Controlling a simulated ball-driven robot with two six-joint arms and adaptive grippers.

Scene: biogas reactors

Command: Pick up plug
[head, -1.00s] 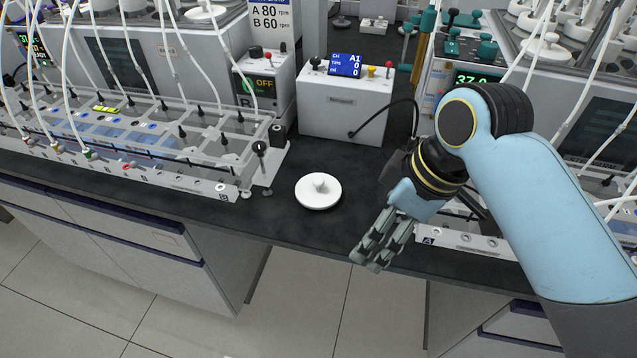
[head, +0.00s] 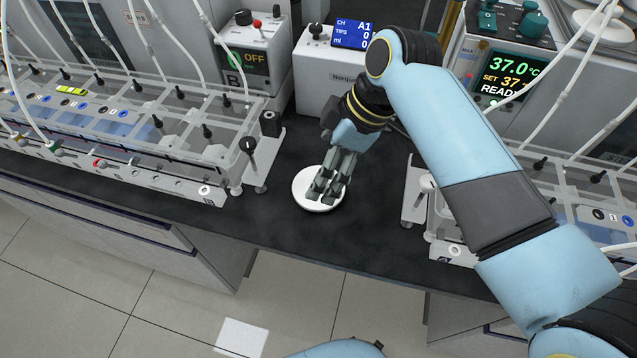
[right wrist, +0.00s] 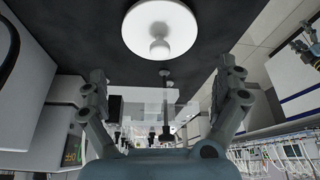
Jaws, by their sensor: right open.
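The plug is a white round disc with a small knob, lying flat on the black bench top. In the head view the plug (head: 302,189) is partly covered by my right gripper (head: 324,190), whose fingers reach down in front of its right part. In the right wrist view the plug (right wrist: 160,20) shows whole at the top centre, knob toward the camera. There my right gripper (right wrist: 165,80) is open, its fingers well apart, with nothing between them. The plug lies ahead of the fingertips and they do not hold it.
A clear-topped reactor rack (head: 130,125) with tubes stands left of the plug, another rack (head: 452,235) at right. A grey box with a blue display (head: 352,35) stands behind. The bench's front edge is close; bare bench lies around the plug.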

